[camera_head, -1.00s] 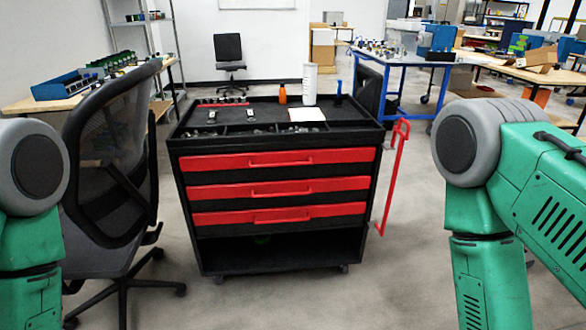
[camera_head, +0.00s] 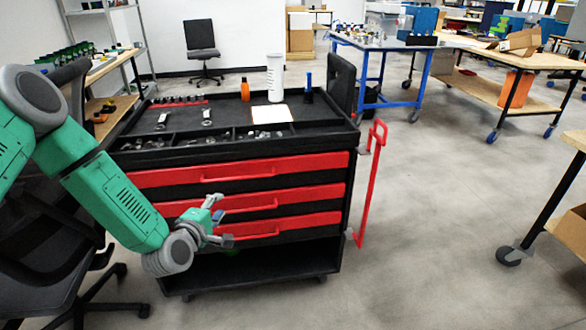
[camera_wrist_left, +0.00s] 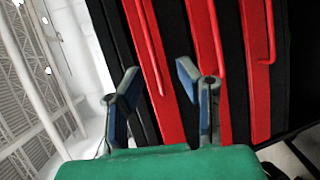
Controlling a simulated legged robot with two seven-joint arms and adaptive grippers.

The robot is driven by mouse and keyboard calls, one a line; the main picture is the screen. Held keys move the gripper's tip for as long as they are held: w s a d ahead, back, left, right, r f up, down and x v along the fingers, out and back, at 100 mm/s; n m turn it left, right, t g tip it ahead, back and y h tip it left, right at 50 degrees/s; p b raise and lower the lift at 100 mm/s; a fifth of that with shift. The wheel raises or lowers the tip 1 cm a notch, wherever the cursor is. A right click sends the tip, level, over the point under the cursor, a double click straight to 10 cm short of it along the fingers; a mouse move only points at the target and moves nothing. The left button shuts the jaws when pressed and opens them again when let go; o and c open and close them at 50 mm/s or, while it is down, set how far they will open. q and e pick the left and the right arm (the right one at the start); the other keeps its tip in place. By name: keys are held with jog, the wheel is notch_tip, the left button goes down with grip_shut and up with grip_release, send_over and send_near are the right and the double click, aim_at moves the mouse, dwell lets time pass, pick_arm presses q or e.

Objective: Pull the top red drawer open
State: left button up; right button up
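The top red drawer (camera_head: 310,165) is shut in the black cart, with a red bar handle (camera_head: 238,176) along its front. In the left wrist view the picture is tilted, and the top drawer (camera_wrist_left: 172,95) is the leftmost red front, with its handle (camera_wrist_left: 150,45) running between the fingers' lines. My left gripper (camera_head: 220,220) is open and empty in front of the cart. In the head view it overlaps the middle and lower drawer fronts. In the left wrist view its fingers (camera_wrist_left: 160,90) are apart and hold nothing. My right gripper is out of view.
The middle drawer (camera_head: 310,194) and bottom drawer (camera_head: 310,221) are also shut. A white cylinder (camera_head: 275,78) and an orange bottle (camera_head: 245,90) stand on the cart top. A red side handle (camera_head: 371,185) sticks out at right. A chair (camera_head: 40,250) stands close at left.

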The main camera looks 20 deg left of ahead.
aim_at(240, 178)
pick_arm(q)
jog(key=shift+n, duration=0.3)
jog(key=x, duration=0.5)
jog(key=r+b+x, duration=0.1)
jog(key=x, duration=0.4)
jog(key=b+x, duration=0.1)
jog(key=x, duration=0.4)
jog(key=shift+w+a+r, duration=0.15)
jog(key=shift+a+r, duration=0.25)
jog(key=shift+w+d+r, duration=0.1)
jog(key=shift+d, duration=0.05)
jog(key=shift+d, duration=0.1)
grip_shut()
